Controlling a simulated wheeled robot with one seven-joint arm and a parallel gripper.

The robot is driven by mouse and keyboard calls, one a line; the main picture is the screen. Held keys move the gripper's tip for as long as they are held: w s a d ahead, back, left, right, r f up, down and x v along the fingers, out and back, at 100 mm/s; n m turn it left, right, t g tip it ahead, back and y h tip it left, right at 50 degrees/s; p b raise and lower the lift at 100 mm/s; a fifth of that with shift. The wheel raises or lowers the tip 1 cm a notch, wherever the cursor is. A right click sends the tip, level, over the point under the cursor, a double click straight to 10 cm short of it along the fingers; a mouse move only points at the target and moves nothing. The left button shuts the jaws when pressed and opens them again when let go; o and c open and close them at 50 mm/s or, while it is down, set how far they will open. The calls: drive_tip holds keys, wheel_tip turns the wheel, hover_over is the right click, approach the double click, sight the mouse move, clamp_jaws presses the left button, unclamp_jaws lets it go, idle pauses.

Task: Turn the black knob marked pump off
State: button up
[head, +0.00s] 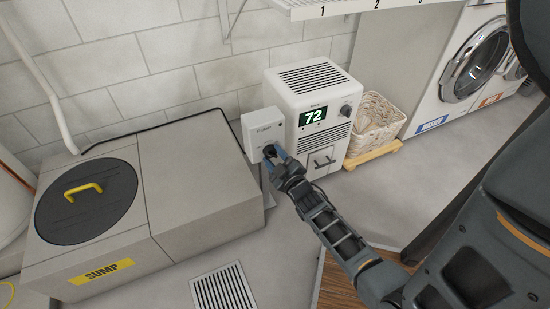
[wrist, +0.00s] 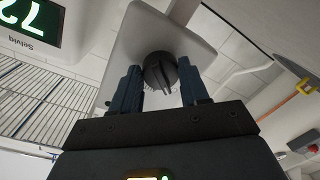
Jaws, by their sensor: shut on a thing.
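The white pump box (head: 262,128) stands beside the dehumidifier, with small grey lettering on its upper front. The black knob (wrist: 160,72) is on the face of this box, which fills the top middle of the wrist view (wrist: 150,28). My gripper (head: 271,153) reaches the box front from the lower right. In the wrist view its two blue-grey fingers stand on either side of the knob, shut on it. The knob's raised ridge runs nearly up and down in that view. In the head view the fingers mostly hide the knob, and its marks cannot be read.
A white dehumidifier (head: 309,76) showing 72 has its own dark knob (head: 346,110). A wicker basket (head: 375,125) and washer (head: 474,60) stand to the right. The sump box (head: 200,185) is at left. A wire shelf (head: 335,8) hangs above. A floor grate (head: 224,288) lies in front.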

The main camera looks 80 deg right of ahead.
idle(0.3)
drive_tip(key=o, duration=1.1)
drive_tip(key=shift+c, duration=0.2)
drive_tip(key=p+v, duration=0.1)
drive_tip(key=v, duration=0.6)
drive_tip(key=shift+s+a+p, duration=0.3)
drive_tip(key=shift+a, duration=0.05)
drive_tip(key=s+a+r+n+t+y, duration=0.1)
drive_tip(key=s+a+r+y, duration=0.2)
drive_tip(key=a, duration=0.6)
drive_tip(key=a+r+t+y, duration=0.25)
drive_tip(key=a+r, duration=0.25)
drive_tip(key=a, duration=0.4)
drive_tip(key=s+a+r+y, duration=0.4)
drive_tip(key=a+r, duration=0.2)
drive_tip(key=r, duration=0.3)
drive_tip(key=s+a+r+y, duration=0.3)
drive_tip(key=a+r, duration=0.3)
drive_tip(key=r, duration=0.3)
wheel_tip(320, 180, up, 23)
drive_tip(key=p, duration=2.3)
drive_tip(key=shift+s+r+p, duration=0.15)
drive_tip(key=shift+s+p, duration=0.05)
drive_tip(key=shift+p, duration=0.15)
